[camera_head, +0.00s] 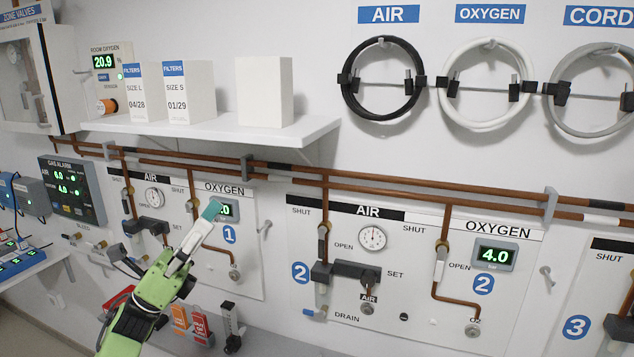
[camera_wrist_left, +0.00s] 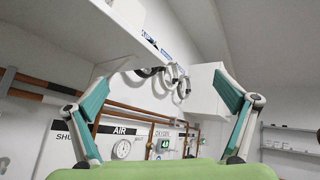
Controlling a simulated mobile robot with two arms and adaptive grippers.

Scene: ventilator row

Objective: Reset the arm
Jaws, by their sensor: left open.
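My left arm comes in from the lower left in the head view, with a green wrist and grey fingers with teal pads. My left gripper (camera_head: 212,212) points up and right in front of wall panel 1, overlapping its oxygen display. In the left wrist view the fingers of my left gripper (camera_wrist_left: 160,85) are spread wide, with nothing between them. The gripper appears clear of the shelf (camera_head: 215,128) above it. I cannot tell its exact distance from the panel. My right arm and gripper are not in view.
Copper pipes (camera_head: 400,181) run along the wall above the panels. Panel 2 (camera_head: 400,240) has a gauge, valves and an oxygen display reading 4.0. Filter boxes (camera_head: 190,92) stand on the shelf. Coiled hoses (camera_head: 382,112) hang at upper right. Small orange and red items (camera_head: 198,325) sit below the gripper.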

